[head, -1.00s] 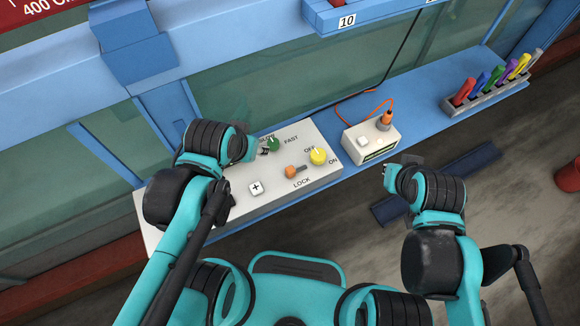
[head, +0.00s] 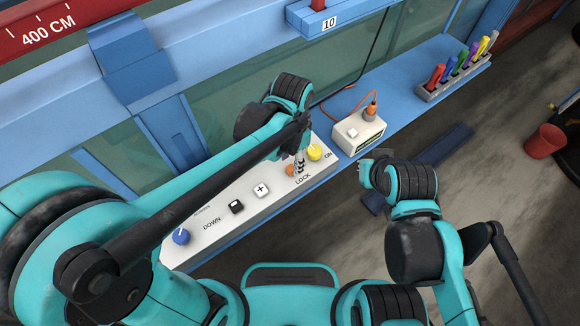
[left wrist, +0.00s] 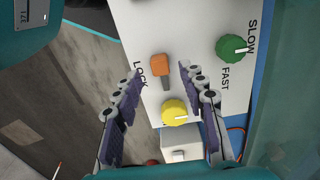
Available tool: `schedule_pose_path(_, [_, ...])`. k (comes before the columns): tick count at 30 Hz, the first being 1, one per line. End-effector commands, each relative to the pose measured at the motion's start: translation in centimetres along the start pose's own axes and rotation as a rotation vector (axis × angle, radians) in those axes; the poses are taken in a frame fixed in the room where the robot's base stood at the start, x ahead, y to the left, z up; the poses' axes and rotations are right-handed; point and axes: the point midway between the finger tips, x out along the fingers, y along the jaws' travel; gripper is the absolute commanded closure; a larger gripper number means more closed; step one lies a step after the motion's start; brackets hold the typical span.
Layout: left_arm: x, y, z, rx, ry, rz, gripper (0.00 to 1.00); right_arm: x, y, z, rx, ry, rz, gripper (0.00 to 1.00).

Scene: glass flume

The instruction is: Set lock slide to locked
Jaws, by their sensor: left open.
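The lock slide is an orange knob (head: 290,170) in a short dark slot beside the word LOCK on the white control panel (head: 215,220). In the left wrist view the orange knob (left wrist: 160,66) sits at the end of the slot away from the yellow dial (left wrist: 175,112). My left gripper (head: 299,166) is open and points down over the panel by the knob, partly hiding it. In the left wrist view its fingertips (left wrist: 160,74) lie on either side of the knob, with no contact visible. My right gripper (head: 366,168) is off the panel's right side; its jaw state is unclear.
A green dial (left wrist: 230,49) and the yellow OFF/ON dial (head: 314,152) flank the slide. A plus button (head: 261,190), a dark button (head: 236,206) and a blue knob (head: 181,236) lie leftward. A white box (head: 357,135) with an orange cable stands right of the panel.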

Motion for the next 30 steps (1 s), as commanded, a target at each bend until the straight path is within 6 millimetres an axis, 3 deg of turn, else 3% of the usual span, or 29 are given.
schedule_pose_path(1, [1.1,0.0,0.0,-0.001,0.000,0.000,0.59,0.5,0.0,0.3,0.000,0.000,0.000,1.00])
schedule_pose_path(6, [2.9,0.0,0.0,-0.001,0.001,0.000,0.59,0.9,0.0,0.7,0.000,0.000,0.000,1.00])
schedule_pose_path(16, [3.3,0.0,0.0,-0.002,0.001,-0.001,0.59,0.9,0.0,0.7,0.000,0.000,0.000,1.00])
schedule_pose_path(17, [3.3,0.0,0.0,-0.002,0.001,-0.001,0.61,0.9,0.0,0.7,0.000,0.000,0.000,1.00])
schedule_pose_path(21, [3.3,0.0,0.0,-0.002,0.001,-0.001,0.98,0.9,0.0,0.7,0.000,0.000,0.000,1.00])
schedule_pose_path(30, [3.3,-0.1,-1.0,0.000,0.001,-0.001,1.00,1.0,0.0,0.7,0.000,0.000,0.000,1.00])
